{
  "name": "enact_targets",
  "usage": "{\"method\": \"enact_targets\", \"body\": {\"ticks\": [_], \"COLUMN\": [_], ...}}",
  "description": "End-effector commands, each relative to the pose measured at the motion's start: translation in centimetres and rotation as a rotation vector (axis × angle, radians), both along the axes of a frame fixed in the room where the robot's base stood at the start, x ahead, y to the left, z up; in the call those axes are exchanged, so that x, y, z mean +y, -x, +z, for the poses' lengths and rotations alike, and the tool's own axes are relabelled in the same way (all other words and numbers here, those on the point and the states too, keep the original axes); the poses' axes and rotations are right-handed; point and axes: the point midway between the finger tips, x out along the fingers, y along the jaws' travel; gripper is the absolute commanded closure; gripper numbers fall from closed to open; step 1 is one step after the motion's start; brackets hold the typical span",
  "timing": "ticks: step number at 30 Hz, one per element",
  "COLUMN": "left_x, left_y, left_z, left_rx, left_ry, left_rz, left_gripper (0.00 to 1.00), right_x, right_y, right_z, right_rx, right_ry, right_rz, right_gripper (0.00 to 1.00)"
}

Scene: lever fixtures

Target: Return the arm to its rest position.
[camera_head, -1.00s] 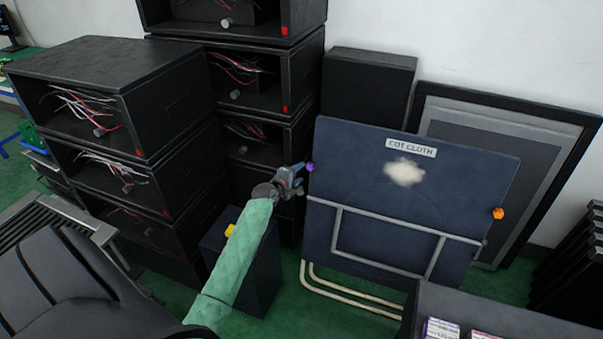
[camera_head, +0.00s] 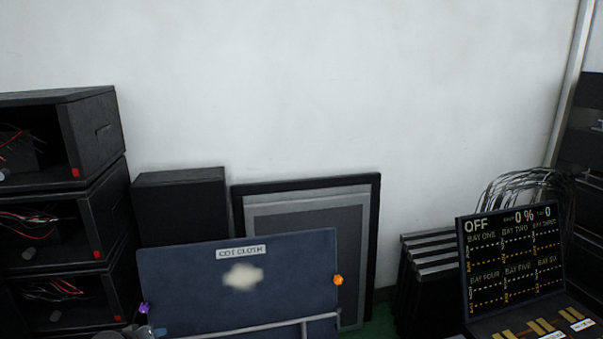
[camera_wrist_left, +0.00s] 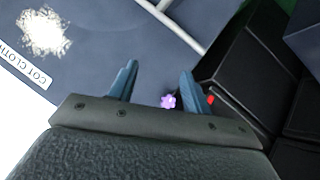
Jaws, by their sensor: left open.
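My left gripper (camera_wrist_left: 158,84) is open in the left wrist view, its two blue-grey fingers apart with nothing held between them. A purple knob (camera_wrist_left: 168,101) shows in the gap between the fingers; I cannot tell whether anything touches it. In the head view the purple knob (camera_head: 144,308) is at the left edge of the dark blue cot cloth board (camera_head: 190,290). Only a small part of my left gripper (camera_head: 143,332) shows there, at the bottom edge just below the knob. The rest of my left arm is out of that view. My right gripper is not in view.
An orange knob (camera_head: 338,280) is on the board's right edge. Black cabinets with loose wires (camera_head: 95,215) stand at the left. A display panel (camera_head: 512,255) reading OFF stands at the right. Framed panels (camera_head: 310,200) lean on the bare white wall behind the board.

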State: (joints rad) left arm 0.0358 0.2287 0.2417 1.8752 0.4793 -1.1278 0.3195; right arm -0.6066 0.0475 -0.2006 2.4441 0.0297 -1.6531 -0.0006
Motion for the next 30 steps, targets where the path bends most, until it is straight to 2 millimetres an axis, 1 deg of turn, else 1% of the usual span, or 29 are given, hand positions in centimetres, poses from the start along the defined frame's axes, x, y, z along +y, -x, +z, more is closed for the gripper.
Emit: {"method": "enact_targets", "body": {"ticks": [1,2,3,5,6,8,9,10,11,12,14,15,18,20,24,26,27,30], "left_x": [-2.1,-3.3,-5.0,-7.5,-9.0,-11.3,-12.8,-13.9,-15.0,-16.4,-18.3,-19.5,-22.3,-23.8,-27.1,-28.2,-28.7,-29.3], "left_y": [1.2,2.2,3.7,6.3,8.0,10.8,12.8,14.3,15.8,17.8,20.6,22.4,26.4,28.7,33.8,35.9,37.2,39.9], "left_z": [0.6,0.7,0.8,0.7,0.7,0.5,0.4,0.3,0.2,0.1,0.0,-0.1,-0.3,-0.5,-1.7,-2.6,-3.3,-4.7], "left_rx": [0.035,0.063,0.101,0.157,0.190,0.238,0.268,0.288,0.307,0.330,0.358,0.372,0.390,0.397,0.432,0.458,0.480,0.524], "left_ry": [-0.077,-0.128,-0.194,-0.276,-0.323,-0.382,-0.411,-0.432,-0.447,-0.462,-0.474,-0.476,-0.470,-0.459,-0.409,-0.386,-0.372,-0.346], "left_rz": [-0.065,-0.108,-0.163,-0.238,-0.282,-0.341,-0.377,-0.401,-0.421,-0.447,-0.473,-0.487,-0.521,-0.542,-0.597,-0.618,-0.628,-0.642], "left_gripper": [0.51,0.51,0.51,0.51,0.51,0.51,0.51,0.51,0.51,0.51,0.51,0.51,0.51,0.51,0.51,0.51,0.51,0.51], "right_x": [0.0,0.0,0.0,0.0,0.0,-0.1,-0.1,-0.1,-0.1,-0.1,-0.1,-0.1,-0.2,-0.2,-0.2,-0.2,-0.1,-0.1], "right_y": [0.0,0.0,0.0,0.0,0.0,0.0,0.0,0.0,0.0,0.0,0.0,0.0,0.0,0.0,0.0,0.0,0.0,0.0], "right_z": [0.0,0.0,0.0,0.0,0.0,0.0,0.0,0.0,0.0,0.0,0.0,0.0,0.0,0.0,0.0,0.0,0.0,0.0], "right_rx": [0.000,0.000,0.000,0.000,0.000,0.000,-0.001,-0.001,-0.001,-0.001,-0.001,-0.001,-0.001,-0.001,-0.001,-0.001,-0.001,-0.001], "right_ry": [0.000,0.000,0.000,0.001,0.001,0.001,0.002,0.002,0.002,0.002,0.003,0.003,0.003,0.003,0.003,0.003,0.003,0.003], "right_rz": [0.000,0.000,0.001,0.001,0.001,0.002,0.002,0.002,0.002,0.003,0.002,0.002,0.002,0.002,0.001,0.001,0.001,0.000], "right_gripper": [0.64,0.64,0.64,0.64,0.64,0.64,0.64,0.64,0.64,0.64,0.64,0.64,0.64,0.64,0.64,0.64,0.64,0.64]}}
